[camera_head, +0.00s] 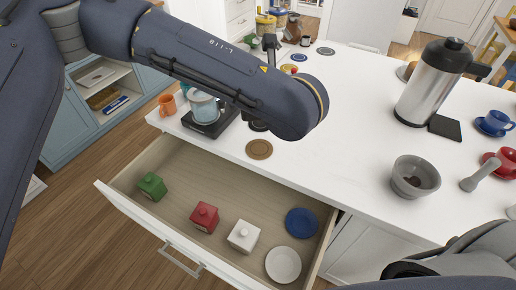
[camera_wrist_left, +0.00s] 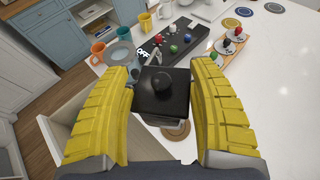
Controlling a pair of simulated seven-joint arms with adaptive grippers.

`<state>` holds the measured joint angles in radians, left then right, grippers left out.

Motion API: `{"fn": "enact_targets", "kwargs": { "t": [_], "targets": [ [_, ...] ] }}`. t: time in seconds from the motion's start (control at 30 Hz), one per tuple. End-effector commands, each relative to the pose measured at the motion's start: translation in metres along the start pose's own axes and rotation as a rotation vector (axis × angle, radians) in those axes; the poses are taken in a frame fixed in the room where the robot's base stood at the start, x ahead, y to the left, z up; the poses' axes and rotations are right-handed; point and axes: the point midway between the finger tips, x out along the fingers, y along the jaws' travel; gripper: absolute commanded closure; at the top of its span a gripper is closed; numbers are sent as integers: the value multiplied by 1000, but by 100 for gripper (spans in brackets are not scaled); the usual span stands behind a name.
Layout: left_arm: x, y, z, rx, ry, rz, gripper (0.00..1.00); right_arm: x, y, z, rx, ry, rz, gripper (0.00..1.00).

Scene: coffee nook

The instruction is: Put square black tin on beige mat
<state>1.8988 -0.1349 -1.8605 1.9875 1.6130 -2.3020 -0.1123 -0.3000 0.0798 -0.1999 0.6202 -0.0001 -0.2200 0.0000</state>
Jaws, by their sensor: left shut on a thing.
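The square black tin (camera_wrist_left: 162,95), with a round knob on its lid, is between the yellow fingers of my left gripper (camera_wrist_left: 162,105) in the left wrist view. The gripper is shut on it. In the head view my left forearm hides this gripper and most or all of the tin. A round tan-brown mat (camera_head: 259,149) lies on the white counter near its front edge; it also shows partly behind the tin in the left wrist view (camera_wrist_left: 177,132). I cannot tell whether this is the beige mat.
An open drawer below the counter holds a green tin (camera_head: 152,186), a red tin (camera_head: 204,217), a white tin (camera_head: 243,236), a blue dish (camera_head: 301,223) and a white dish (camera_head: 283,264). A grey bowl (camera_head: 415,177) and steel jug (camera_head: 433,85) stand right. The counter's middle is clear.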

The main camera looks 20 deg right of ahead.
Motion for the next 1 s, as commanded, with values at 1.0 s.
{"fn": "enact_targets", "kwargs": {
  "t": [1.0],
  "targets": [
    [27, -21, -49, 90, 7, -209, 87, 0, 0, 0, 0, 0, 0, 56]
  ]
}}
